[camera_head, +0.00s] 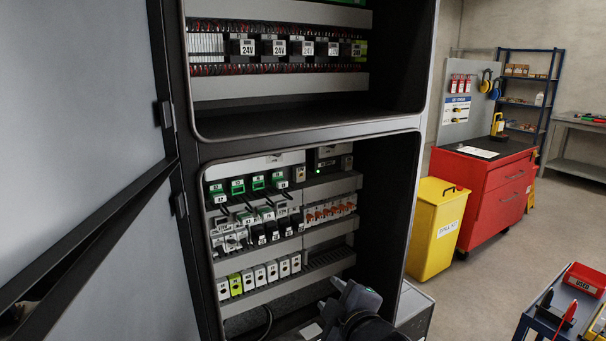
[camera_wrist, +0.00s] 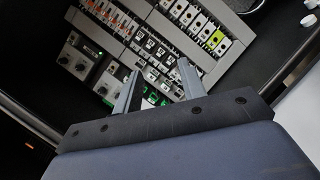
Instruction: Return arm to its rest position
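My gripper (camera_wrist: 160,82) shows in the wrist view with its two grey fingers apart and nothing between them. Beyond the fingers is the lower bay of the open electrical cabinet (camera_head: 386,190), with rows of breakers and terminals. In the head view my arm (camera_head: 358,300) is at the bottom centre, at the lower front of that bay; its fingertips are hard to make out there. In the wrist view the white terminal row (camera_wrist: 196,28) and green-marked modules (camera_wrist: 152,96) lie past the fingers. I cannot tell if a finger touches them.
The open cabinet door (camera_head: 75,130) fills the left. A yellow spill-kit bin (camera_head: 434,235) and red tool cabinet (camera_head: 493,205) stand to the right. A blue cart (camera_head: 545,322) with a red "USED" bin (camera_head: 585,279) is at lower right. Grey floor between them is clear.

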